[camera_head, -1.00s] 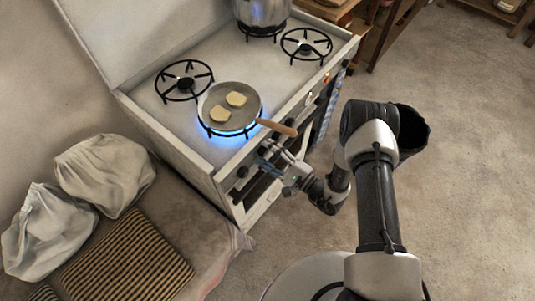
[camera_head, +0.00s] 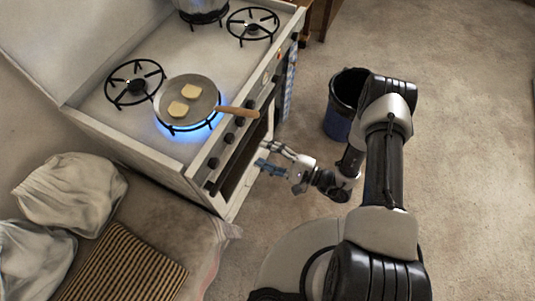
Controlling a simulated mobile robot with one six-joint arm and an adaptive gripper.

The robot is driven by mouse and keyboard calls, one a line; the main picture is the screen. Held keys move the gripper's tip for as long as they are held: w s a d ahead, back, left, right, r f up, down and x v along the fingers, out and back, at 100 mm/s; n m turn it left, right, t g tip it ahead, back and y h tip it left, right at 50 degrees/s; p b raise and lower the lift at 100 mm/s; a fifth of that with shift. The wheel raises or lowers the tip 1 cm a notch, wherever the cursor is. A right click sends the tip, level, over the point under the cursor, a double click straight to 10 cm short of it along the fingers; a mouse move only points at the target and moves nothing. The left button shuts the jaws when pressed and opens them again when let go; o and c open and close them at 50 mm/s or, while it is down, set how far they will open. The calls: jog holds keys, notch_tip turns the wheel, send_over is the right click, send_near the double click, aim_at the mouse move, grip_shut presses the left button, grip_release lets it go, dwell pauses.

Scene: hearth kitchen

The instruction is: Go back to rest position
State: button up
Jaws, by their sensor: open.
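My gripper (camera_head: 270,157) is open and empty. It is in front of the stove (camera_head: 240,65), near the oven door, with its fingers pointing left toward the stove's front. It is apart from the pan's handle (camera_head: 237,112). My arm reaches from the lower right and is bent. The frying pan (camera_head: 201,106) sits on a lit burner with a blue flame (camera_head: 187,128).
A metal pot (camera_head: 202,10) stands on a back burner. A dark bin (camera_head: 340,122) stands on the floor behind my arm. White sacks (camera_head: 70,192) and a striped cushion (camera_head: 125,265) lie at the lower left. The floor (camera_head: 470,130) at the right is clear.

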jog(key=shift+s+d, duration=0.1)
jog(key=shift+d, duration=0.1)
jog(key=shift+r, duration=0.1)
dwell(0.4)
jog(key=s+r+n+g+h, duration=0.1)
jog(key=s+r+n+g, duration=0.2)
jog(key=r, duration=0.5)
jog(key=s+r+n+g+h, duration=0.2)
jog(key=r+n+g, duration=0.2)
jog(key=r, duration=0.4)
jog(key=s+r+n+g+h, duration=0.1)
jog(key=s+r+n+g, duration=0.2)
jog(key=r, duration=0.4)
jog(key=s+d+r+t+h, duration=0.3)
jog(key=d+r+h, duration=0.3)
jog(key=d, duration=0.2)
jog(key=s+d+r+n+t+h, duration=0.1)
jog(key=s+d+r+t+h, duration=0.3)
jog(key=d+r+t+h, duration=0.1)
jog(key=d+r+h, duration=0.1)
jog(key=d+r, duration=0.1)
jog(key=d, duration=0.1)
jog(key=shift+s+d+h, duration=0.2)
jog(key=shift+h, duration=0.1)
